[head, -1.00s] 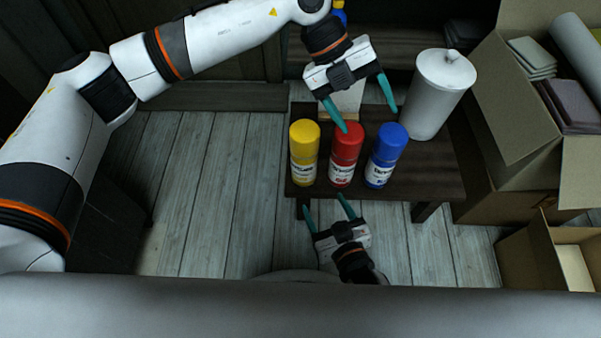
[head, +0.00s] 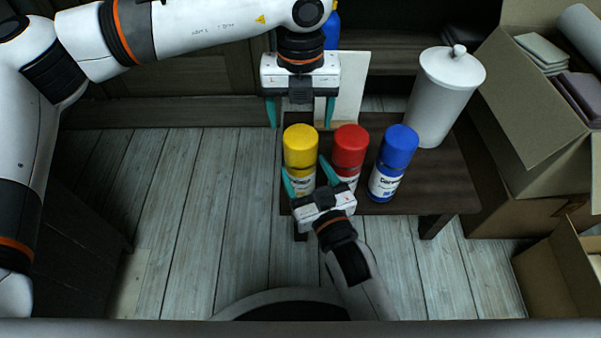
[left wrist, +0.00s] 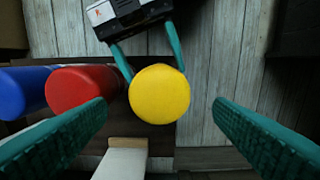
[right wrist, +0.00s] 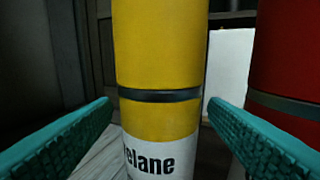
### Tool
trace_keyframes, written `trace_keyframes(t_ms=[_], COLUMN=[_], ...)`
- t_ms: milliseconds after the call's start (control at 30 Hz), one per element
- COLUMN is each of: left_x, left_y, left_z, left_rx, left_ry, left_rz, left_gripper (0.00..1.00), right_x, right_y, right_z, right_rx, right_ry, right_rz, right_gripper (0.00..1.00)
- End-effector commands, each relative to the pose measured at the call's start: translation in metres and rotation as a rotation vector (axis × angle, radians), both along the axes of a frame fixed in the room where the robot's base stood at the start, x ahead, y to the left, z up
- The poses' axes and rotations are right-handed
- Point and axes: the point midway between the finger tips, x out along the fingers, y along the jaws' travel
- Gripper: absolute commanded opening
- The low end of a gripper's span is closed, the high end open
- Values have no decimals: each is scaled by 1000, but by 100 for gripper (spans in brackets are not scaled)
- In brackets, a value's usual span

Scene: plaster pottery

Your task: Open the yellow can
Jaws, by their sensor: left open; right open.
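The yellow can (head: 300,150) stands upright at the left end of the row on the dark table, with its yellow cap on. A dark seam between cap and body shows on the yellow can in the right wrist view (right wrist: 158,60). My left gripper (head: 300,122) is open above and just behind the can, pointing down; the left wrist view looks onto the round cap top (left wrist: 159,94) between its fingers. My right gripper (head: 305,170) is open low at the can's front, its teal fingers on either side of the can body. Whether the fingers touch it is unclear.
A red can (head: 350,150) stands close right of the yellow one, then a blue can (head: 393,165). A white lidded canister (head: 440,100) is behind right on the table (head: 440,195). Cardboard boxes (head: 530,125) stand at right. The floor at left is clear.

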Motion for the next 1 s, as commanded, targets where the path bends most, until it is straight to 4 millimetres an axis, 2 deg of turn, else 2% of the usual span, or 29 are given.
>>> trace_keyframes(t_ms=[100, 233, 600, 667, 933, 967, 1000], left_x=[0, 0, 0, 0, 0, 0, 0], left_y=[0, 0, 0, 0, 0, 0, 0], left_z=[0, 0, 0, 0, 0, 0, 0], left_rx=[-1, -1, -1, -1, -1, -1, -1], left_ry=[1, 1, 1, 1, 1, 1, 1], left_rz=[0, 0, -1, -1, -1, -1, -5], left_gripper=[76, 76, 76, 76, 76, 80, 80], right_x=[17, 27, 32, 32, 32, 32, 32], right_y=[7, 11, 12, 12, 12, 12, 12], right_z=[1, 0, 0, 0, 0, 0, 0], right_rx=[1, 0, 0, 0, 0, 0, 0], right_ry=[-2, -1, 0, 0, 0, 0, 0], right_rz=[0, 0, 0, 0, 0, 0, 0], right_gripper=[68, 68, 68, 60, 16, 16, 16])
